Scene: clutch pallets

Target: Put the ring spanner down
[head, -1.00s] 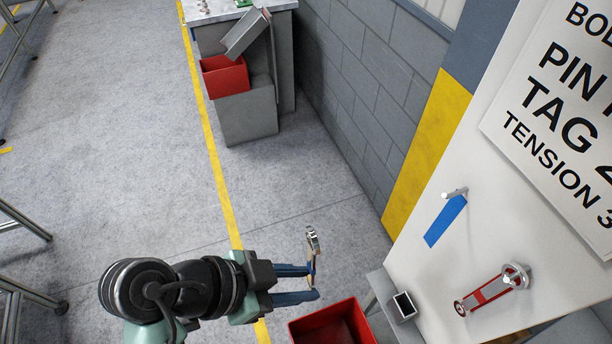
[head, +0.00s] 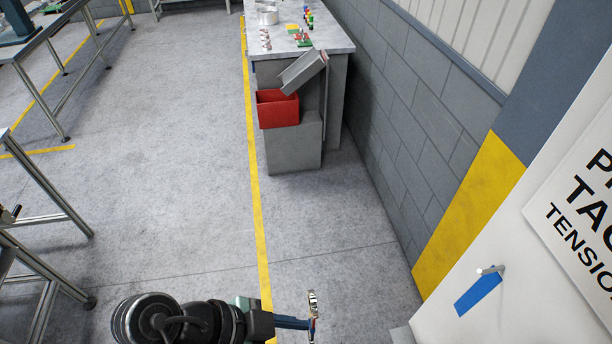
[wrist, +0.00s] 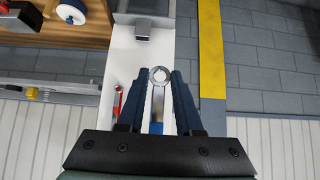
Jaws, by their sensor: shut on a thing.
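The ring spanner is a small metal tool held upright between the fingers of my gripper (head: 311,325). Its ring end (head: 313,300) sticks up past the fingers at the bottom of the head view. In the wrist view the spanner (wrist: 159,98) lies between the two dark blue fingers, ring end outward. My gripper is shut on it, in the air, left of the white panel (head: 450,312). The lower end of the spanner is cut off or hidden in both views.
A metal peg (head: 490,269) with blue tape (head: 479,295) below it is on the white panel. A red bin (head: 277,109) stands on a grey box (head: 293,148) by a workbench (head: 345,47). Metal-legged tables (head: 45,180) stand at left. The floor between is clear.

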